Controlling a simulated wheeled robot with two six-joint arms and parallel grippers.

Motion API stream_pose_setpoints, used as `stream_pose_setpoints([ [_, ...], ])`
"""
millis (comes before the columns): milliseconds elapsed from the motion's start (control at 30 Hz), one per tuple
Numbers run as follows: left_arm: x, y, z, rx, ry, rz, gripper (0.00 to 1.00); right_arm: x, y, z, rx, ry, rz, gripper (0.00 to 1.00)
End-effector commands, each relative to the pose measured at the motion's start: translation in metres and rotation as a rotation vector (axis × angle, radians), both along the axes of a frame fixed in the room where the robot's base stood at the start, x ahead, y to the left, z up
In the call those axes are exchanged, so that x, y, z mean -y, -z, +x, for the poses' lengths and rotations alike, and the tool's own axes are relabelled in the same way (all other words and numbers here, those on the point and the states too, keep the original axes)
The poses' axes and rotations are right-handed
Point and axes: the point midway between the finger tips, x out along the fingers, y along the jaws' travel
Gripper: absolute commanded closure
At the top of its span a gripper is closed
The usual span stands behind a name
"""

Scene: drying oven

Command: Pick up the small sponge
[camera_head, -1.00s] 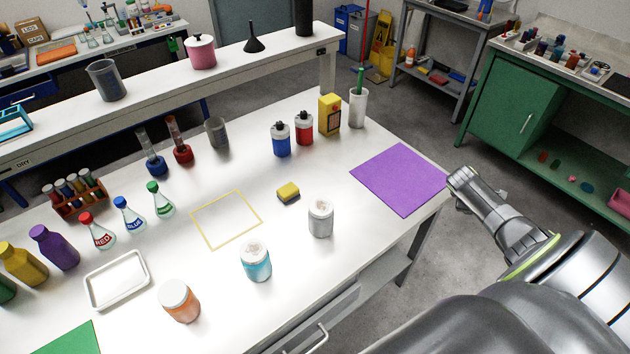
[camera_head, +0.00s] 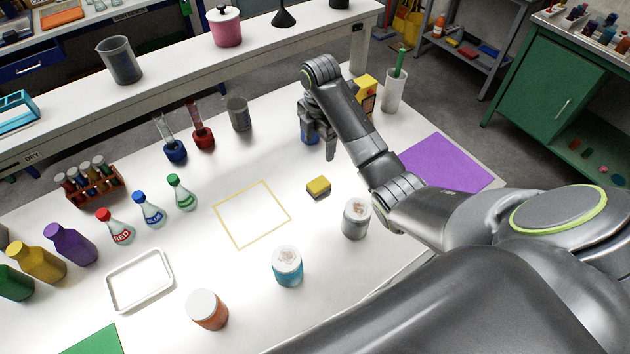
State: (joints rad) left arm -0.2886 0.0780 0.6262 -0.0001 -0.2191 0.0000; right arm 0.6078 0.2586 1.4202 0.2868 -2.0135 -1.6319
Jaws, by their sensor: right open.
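The small sponge (camera_head: 318,187), yellow on top with a dark underside, lies on the white table, right of the yellow square outline (camera_head: 252,213). My right gripper (camera_head: 320,150) hangs above the table, behind the sponge in the picture and apart from it, with its fingers pointing down. It is open and empty. My left gripper is not in view.
A grey-lidded jar (camera_head: 356,218) stands close to the right of the sponge, near my forearm. A blue jar (camera_head: 287,265) and an orange jar (camera_head: 207,309) stand nearer. A purple mat (camera_head: 445,163) lies at right. The table left of the sponge is clear.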

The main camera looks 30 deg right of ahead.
Motion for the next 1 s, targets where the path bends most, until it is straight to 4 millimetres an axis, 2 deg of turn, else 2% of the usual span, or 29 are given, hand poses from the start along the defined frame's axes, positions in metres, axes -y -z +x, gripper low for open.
stream_pose_setpoints([
  [100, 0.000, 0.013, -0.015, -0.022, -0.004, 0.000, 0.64, 0.001, 0.013, 0.000, -0.001, 0.001, 0.000, 0.34],
  [267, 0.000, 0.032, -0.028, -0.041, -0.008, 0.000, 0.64, 0.001, 0.032, 0.000, 0.000, 0.003, -0.001, 0.34],
  [400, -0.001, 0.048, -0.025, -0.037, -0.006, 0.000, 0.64, 0.001, 0.048, 0.000, 0.000, 0.004, -0.001, 0.34],
  [667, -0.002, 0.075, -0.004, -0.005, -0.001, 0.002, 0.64, 0.001, 0.076, 0.000, 0.000, 0.005, -0.002, 0.34],
  [900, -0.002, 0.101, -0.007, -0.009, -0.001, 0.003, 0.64, 0.001, 0.102, 0.000, 0.000, 0.005, -0.002, 0.34],
  [1000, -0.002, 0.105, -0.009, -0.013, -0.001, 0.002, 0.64, 0.001, 0.116, -0.001, -0.002, 0.005, -0.001, 0.34],
])
